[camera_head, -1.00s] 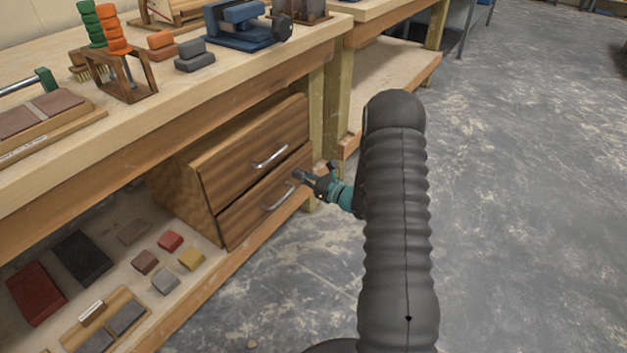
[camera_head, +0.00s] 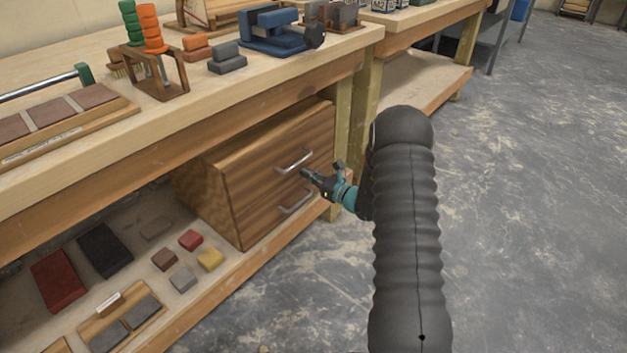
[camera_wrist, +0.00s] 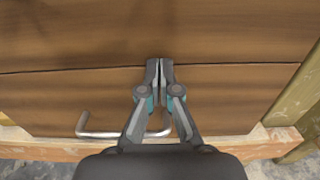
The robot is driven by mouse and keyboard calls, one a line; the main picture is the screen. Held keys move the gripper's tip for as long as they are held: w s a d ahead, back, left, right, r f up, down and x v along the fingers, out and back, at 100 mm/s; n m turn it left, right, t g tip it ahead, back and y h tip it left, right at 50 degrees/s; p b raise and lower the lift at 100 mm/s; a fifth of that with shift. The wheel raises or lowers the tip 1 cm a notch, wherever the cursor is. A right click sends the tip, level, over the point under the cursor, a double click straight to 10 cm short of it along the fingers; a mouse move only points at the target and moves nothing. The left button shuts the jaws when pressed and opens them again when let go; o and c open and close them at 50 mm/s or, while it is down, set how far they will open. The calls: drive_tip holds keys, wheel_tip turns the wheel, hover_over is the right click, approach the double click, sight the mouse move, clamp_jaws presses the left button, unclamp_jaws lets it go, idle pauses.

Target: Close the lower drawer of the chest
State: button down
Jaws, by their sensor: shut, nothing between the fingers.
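The brown wooden chest (camera_head: 207,197) stands on the shelf under the workbench. Its upper drawer (camera_head: 262,160) and lower drawer (camera_head: 258,221) have metal bar handles. The lower drawer front looks about level with the upper one, with no clear gap in the head view. In the wrist view, a thin dark seam separates the upper drawer (camera_wrist: 80,40) from the lower drawer (camera_wrist: 225,95), whose handle (camera_wrist: 98,134) is partly behind my gripper.
A wooden bench leg (camera_head: 343,120) stands just right of the chest. Several coloured blocks (camera_head: 191,240) lie on the shelf (camera_head: 215,285) to the left. The bench top (camera_head: 215,100) overhangs the chest and carries tools. The concrete floor (camera_head: 530,200) at right is clear.

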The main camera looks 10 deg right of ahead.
drive_tip(key=shift+w+a+r, duration=0.15)
drive_tip(key=shift+s+d, duration=0.2)
drive_tip(key=shift+s, duration=0.1)
drive_tip(key=b+v, duration=0.1)
drive_tip(key=v, duration=1.2)
drive_tip(key=shift+s+d+f, duration=0.25)
drive_tip(key=shift+d, duration=0.05)
